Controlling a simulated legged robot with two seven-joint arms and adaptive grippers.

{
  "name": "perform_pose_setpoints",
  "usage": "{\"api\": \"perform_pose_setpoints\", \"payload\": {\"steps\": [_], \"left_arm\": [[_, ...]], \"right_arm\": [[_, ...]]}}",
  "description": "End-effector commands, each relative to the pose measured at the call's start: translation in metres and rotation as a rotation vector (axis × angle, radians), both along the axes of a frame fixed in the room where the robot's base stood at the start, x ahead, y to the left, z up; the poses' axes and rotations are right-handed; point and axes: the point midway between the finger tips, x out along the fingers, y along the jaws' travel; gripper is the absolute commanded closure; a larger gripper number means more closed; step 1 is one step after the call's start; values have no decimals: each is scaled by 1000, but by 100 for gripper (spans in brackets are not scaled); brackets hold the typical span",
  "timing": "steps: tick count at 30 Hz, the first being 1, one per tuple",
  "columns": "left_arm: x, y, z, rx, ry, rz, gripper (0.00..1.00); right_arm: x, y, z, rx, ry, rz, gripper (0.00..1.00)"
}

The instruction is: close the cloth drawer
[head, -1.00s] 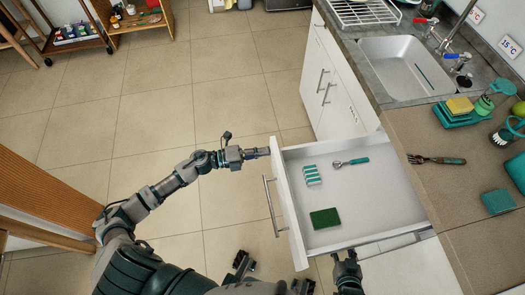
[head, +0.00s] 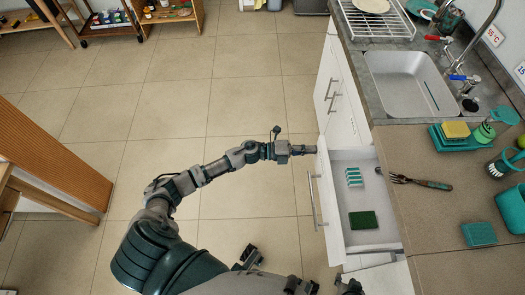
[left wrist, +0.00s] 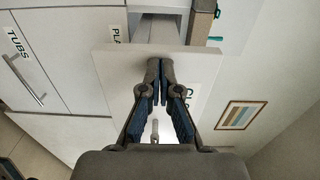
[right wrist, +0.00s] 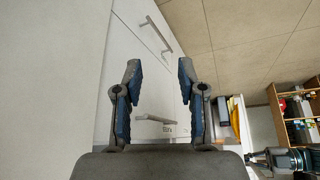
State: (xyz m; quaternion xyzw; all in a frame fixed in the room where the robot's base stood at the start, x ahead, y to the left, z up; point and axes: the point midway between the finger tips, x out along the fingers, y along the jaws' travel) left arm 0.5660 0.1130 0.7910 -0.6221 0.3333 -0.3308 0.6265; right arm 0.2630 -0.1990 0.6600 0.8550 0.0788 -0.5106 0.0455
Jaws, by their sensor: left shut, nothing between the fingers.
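The pulled-out drawer (head: 382,237) shows in the head view below the counter on the right, part of its inside under the worktop. A teal-and-white striped item (head: 354,177) and a green pad (head: 363,220) lie in it. Its bar handle (head: 313,200) is on the front panel. My left gripper (head: 314,149) is shut and empty, its tips at the far end of the drawer front. In the left wrist view the tips appear against a white panel (left wrist: 110,75) with a partly hidden label. My right gripper (right wrist: 157,75) is open and empty, low beside the drawer's near side.
Closed cabinet fronts with bar handles (head: 331,95) stand beyond the drawer.

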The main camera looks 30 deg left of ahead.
Motion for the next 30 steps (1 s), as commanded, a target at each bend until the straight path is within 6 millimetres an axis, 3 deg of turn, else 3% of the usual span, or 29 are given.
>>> {"api": "perform_pose_setpoints", "payload": {"steps": [8, 15, 24, 30], "left_arm": [[43, -70, 0, 6, -2, -1, 100], [78, -128, -4, 14, 0, -2, 100], [108, -164, -5, 5, 1, 0, 100], [118, -177, -3, 5, 1, 1, 100]], "right_arm": [[-1, -3, -3, 9, 6, 1, 60], [27, 1, 1, 48, -141, 7, 60], [66, 22, 23, 99, -377, 16, 60], [78, 27, 33, 119, -464, 18, 60]]}}
